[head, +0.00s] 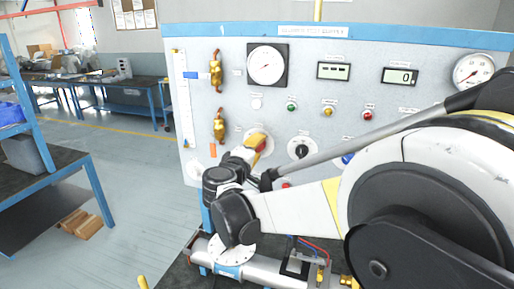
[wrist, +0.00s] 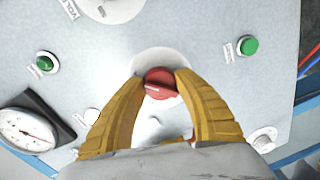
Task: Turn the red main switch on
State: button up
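The red main switch (wrist: 160,84) is a round red knob with a pale line on its face, set on a white round plate in the wrist view. My gripper (wrist: 161,78) has its yellow fingers on both sides of the knob, with the tips at its edges and no clear gap. In the head view my gripper (head: 259,144) is at the grey panel (head: 230,110), left of a black rotary knob (head: 300,148). A bit of red shows by the fingers there, and the switch is otherwise mostly hidden.
The panel carries a large gauge (head: 266,65), two displays, small buttons and brass valves (head: 216,70) to the left. Green buttons (wrist: 249,46) flank the switch in the wrist view. Pipework (head: 262,270) lies below the panel. A blue-framed shelf (head: 60,160) stands at left.

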jog(key=o, duration=0.5)
jog(key=shift+c, duration=0.2)
jog(key=shift+s, duration=0.1)
jog(key=v, duration=1.2)
jog(key=shift+r, duration=0.1)
jog(key=s+d+f+m+g+y+b, duration=0.1)
jog(key=s+d+f+m+g, duration=0.1)
jog(key=s+d+f, duration=0.3)
jog(key=s+d+f+m+g+b, duration=0.2)
jog(key=d, duration=0.5)
jog(key=s+d+f+m+g+y+b, duration=0.1)
jog(key=s+d+f+g, duration=0.25)
jog(key=d, duration=0.25)
jog(key=s+f+m+y+b, duration=0.1)
jog(key=s+f+m+y, duration=0.1)
jog(key=s, duration=0.5)
jog(key=s+f+m+g+y+b, duration=0.1)
jog(key=s+f+m+y+b, duration=0.1)
jog(key=s+f, duration=0.5)
jog(key=shift+s+d+f+m, duration=0.2)
jog(key=shift+d+f+m, duration=0.15)
jog(key=shift+m, duration=0.55)
